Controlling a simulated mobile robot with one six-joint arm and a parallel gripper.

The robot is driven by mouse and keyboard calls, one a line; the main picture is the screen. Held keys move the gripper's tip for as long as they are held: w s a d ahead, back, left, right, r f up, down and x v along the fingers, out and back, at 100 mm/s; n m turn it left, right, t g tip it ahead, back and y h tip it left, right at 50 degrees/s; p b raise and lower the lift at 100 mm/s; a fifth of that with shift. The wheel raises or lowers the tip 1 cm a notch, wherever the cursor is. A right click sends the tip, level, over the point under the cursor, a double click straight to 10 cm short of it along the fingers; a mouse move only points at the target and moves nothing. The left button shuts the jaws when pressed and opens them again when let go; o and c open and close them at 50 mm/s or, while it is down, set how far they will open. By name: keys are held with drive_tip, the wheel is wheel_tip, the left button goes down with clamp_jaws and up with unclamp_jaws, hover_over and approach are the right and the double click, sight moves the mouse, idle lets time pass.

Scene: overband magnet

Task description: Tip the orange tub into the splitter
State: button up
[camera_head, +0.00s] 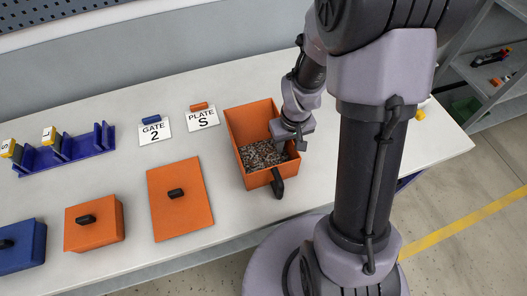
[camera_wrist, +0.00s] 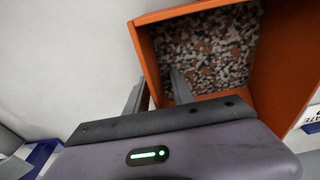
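The orange tub (camera_head: 238,123) stands upright on the white bench, holding a mixed grey, brown and white granular load (camera_head: 262,155). A black handle (camera_head: 278,183) sticks out at its front. My gripper (camera_head: 291,138) is at the tub's right wall. In the wrist view the tub (camera_wrist: 148,62) shows from above, and my gripper (camera_wrist: 158,92) has one finger outside a wall and one inside. The fingers look apart, with a gap beside the wall, so it seems open around the wall. I cannot make out a splitter in either view.
Left of the tub lie an orange plate (camera_head: 182,212) with a black knob, an orange box (camera_head: 94,235) and a blue box (camera_head: 22,258). Behind are a "GATE 2" card (camera_head: 155,135), a "PLATE S" card (camera_head: 202,121) and a blue rack (camera_head: 75,155). Grey shelves (camera_head: 470,65) stand right.

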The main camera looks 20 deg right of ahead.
drive_tip(key=shift+f, duration=0.1)
clamp_jaws()
idle(1.5)
